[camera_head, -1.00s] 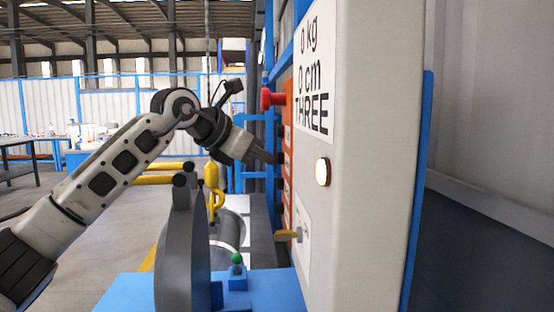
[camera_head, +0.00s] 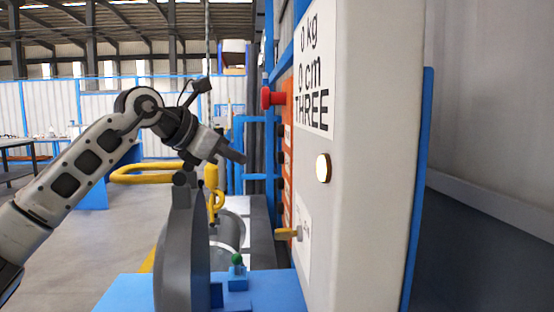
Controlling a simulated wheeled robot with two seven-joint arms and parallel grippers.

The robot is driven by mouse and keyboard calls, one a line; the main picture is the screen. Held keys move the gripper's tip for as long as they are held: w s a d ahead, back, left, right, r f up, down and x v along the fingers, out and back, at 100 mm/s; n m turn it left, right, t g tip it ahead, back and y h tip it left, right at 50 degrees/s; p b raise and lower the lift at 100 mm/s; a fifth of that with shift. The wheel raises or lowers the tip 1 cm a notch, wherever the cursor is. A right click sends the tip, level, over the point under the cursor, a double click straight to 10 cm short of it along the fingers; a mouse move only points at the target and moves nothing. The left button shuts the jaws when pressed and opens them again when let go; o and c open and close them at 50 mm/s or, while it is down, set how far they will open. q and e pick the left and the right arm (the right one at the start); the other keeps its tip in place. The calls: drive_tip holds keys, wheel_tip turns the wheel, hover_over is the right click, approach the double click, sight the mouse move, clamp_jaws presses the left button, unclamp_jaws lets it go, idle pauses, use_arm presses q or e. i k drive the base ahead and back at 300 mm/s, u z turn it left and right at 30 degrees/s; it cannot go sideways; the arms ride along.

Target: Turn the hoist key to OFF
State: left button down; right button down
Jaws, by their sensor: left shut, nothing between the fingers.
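The hoist key (camera_head: 287,234) is a small yellow handle. It sticks out to the left from the low part of the tall pale panel (camera_head: 365,130), beside a white label. I cannot read its position marks. My left gripper (camera_head: 241,158) is shut and empty, pointing right and slightly down. It is above and to the left of the key, apart from it and from the panel's buttons. My right gripper is not in view.
A red mushroom button (camera_head: 269,98) juts from the orange panel side above dark buttons. A round lit button (camera_head: 323,168) is on the pale face. A grey rounded part (camera_head: 180,250), a green-topped knob (camera_head: 237,260) and a yellow hook (camera_head: 214,190) stand left of the key.

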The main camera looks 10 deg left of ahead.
sight(280, 233)
drive_tip(key=k, duration=1)
